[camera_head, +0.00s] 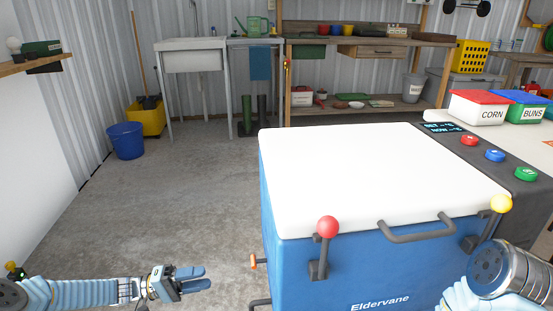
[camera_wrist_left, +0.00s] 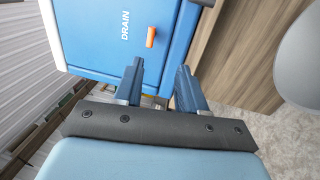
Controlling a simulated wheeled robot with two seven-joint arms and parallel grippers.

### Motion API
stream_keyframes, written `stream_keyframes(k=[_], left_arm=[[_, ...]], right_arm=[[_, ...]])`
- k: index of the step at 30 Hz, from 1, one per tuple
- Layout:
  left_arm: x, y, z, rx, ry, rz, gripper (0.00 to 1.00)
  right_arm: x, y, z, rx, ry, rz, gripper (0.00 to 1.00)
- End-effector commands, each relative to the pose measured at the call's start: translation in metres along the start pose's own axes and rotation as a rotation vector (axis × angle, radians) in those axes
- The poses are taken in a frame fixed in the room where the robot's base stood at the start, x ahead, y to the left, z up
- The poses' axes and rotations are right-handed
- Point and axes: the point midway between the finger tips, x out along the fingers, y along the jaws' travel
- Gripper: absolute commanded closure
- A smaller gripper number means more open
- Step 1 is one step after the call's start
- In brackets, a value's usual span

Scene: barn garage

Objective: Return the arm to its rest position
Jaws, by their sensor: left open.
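My left gripper (camera_head: 190,281) is low at the left of the head view, over the concrete floor, to the left of the blue cooler (camera_head: 375,270). Its two blue fingers are apart, with nothing between them. The left wrist view shows the same open fingers (camera_wrist_left: 158,88) in front of the cooler's side, which is marked DRAIN and has an orange drain lever (camera_wrist_left: 151,37). The fingers do not appear to touch it. My right arm comes in at the lower right beside the cooler; its gripper is out of frame.
The cooler's white lid (camera_head: 375,165) is shut, with red (camera_head: 328,227) and yellow (camera_head: 501,203) knobbed latches at its front. A counter with colored buttons stands to its right. A blue bucket (camera_head: 126,140) stands at the far left. The floor (camera_head: 170,205) left of the cooler is clear.

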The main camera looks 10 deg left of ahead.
Motion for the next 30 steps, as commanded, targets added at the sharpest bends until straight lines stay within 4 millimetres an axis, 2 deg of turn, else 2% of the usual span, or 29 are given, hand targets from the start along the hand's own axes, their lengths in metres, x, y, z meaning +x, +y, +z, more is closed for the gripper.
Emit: stream_keyframes(k=[2,4,5,7,9,12,15,18,24,30], left_arm=[[0.024,-0.017,0.011,-0.066,-0.042,-0.079,0.60],[0.052,-0.045,0.030,-0.155,-0.092,-0.211,0.60],[0.065,-0.060,0.042,-0.196,-0.117,-0.286,0.60],[0.091,-0.100,0.079,-0.281,-0.177,-0.504,0.60],[0.103,-0.138,0.122,-0.321,-0.220,-0.757,0.60],[0.098,-0.172,0.166,-0.268,-0.223,-1.067,0.60],[0.089,-0.183,0.187,-0.150,-0.185,-1.254,0.60],[0.085,-0.182,0.195,-0.041,-0.139,-1.336,0.60],[0.086,-0.176,0.197,0.072,-0.082,-1.371,0.60],[0.086,-0.177,0.196,0.080,-0.075,-1.371,0.60]], right_arm=[[-0.007,-0.003,0.000,-0.001,0.000,-0.001,1.00],[-0.013,-0.006,0.000,-0.002,-0.001,-0.001,1.00],[-0.017,-0.008,0.001,-0.002,-0.002,-0.002,1.00],[-0.027,-0.012,0.001,-0.004,-0.003,-0.003,1.00],[-0.038,-0.018,0.002,-0.006,-0.004,-0.004,1.00],[-0.050,-0.024,0.003,-0.009,-0.007,-0.006,1.00],[-0.059,-0.029,0.004,-0.011,-0.009,-0.008,1.00],[-0.064,-0.032,0.004,-0.013,-0.010,-0.009,1.00],[-0.068,-0.034,0.005,-0.014,-0.011,-0.010,1.00],[-0.067,-0.034,0.004,-0.015,-0.011,-0.010,1.00]])
